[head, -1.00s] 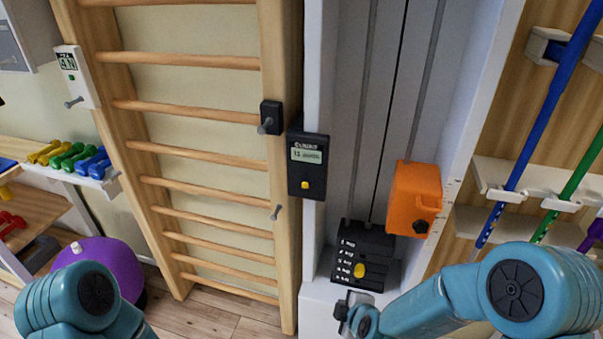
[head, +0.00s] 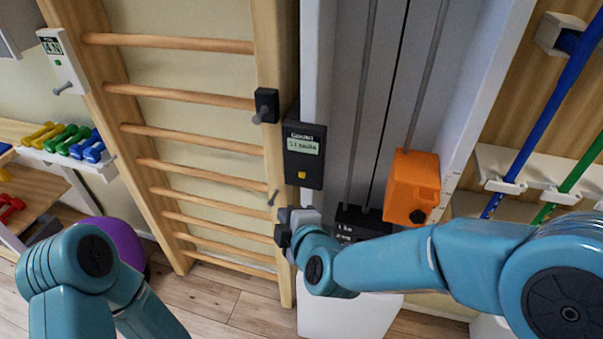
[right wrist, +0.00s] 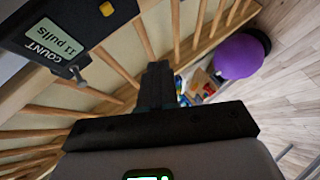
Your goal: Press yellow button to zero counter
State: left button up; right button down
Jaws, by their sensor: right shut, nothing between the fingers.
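The counter (head: 305,155) is a black box with a pale display, fixed beside the wooden upright. Its yellow button (head: 302,175) sits below the display. In the right wrist view the counter (right wrist: 62,32) is at upper left, its display reading "11 pulls", and the yellow button (right wrist: 106,8) is near the top edge. My right gripper (head: 283,232) is below the counter, apart from the button. In the right wrist view the right gripper's fingers (right wrist: 158,78) are together and empty. My left arm shows at lower left, but its gripper is out of view.
Wooden wall bars (head: 195,95) stand left of the counter. A black clamp with a peg (head: 265,105) is on the upright, and another peg (head: 272,198) sits lower. An orange box (head: 412,187) and black weight stack (head: 362,222) are at right. A purple ball (head: 118,245) is on the floor.

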aim_at(302, 175)
jog(key=w+d, duration=0.2)
jog(key=w, duration=0.6)
jog(key=shift+w+d+b, duration=0.15)
jog(key=shift+d+b, duration=0.25)
jog(key=shift+w, duration=0.1)
dwell(1.8)
jog(key=shift+w+d, duration=0.1)
jog(key=shift+w, duration=0.25)
